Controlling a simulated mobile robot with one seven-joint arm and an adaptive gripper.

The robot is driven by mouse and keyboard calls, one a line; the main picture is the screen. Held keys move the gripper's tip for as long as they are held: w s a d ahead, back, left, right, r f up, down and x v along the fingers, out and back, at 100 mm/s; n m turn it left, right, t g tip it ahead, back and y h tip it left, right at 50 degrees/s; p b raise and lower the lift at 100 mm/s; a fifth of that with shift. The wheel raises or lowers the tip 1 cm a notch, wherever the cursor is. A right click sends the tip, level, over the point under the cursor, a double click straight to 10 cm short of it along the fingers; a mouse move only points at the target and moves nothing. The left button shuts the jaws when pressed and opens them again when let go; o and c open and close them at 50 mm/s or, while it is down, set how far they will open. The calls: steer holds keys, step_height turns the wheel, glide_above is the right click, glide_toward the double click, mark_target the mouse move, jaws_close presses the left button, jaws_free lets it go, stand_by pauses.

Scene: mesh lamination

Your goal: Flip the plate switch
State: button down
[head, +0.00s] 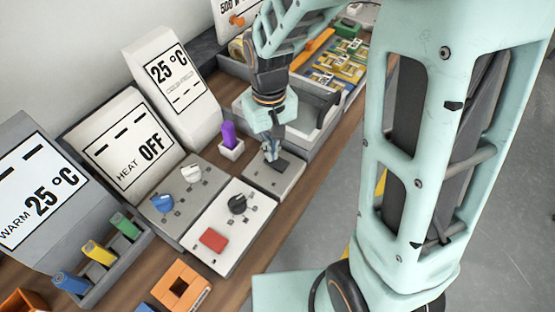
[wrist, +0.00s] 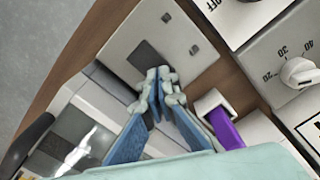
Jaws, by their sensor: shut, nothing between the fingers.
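A light grey switch panel (head: 288,181) lies on the wooden bench, with a dark switch (head: 281,165) on it. In the wrist view the panel (wrist: 180,64) shows the dark square switch (wrist: 146,57) and two small dark marks. My gripper (head: 270,155) points down over this panel, right at the switch. In the wrist view the shut, empty fingertips (wrist: 158,82) overlap the near edge of the switch. I cannot tell whether they touch it. The display (head: 137,155) behind reads HEAT OFF.
A white panel (head: 232,250) with a black knob (head: 237,204) and a red button (head: 213,239) is beside the switch panel. A purple object (head: 228,135) stands in a small white holder close to my gripper. A grey bin is behind it.

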steer(key=shift+f, duration=0.25)
steer(key=shift+r+p, duration=2.65)
steer(key=shift+r, duration=0.85)
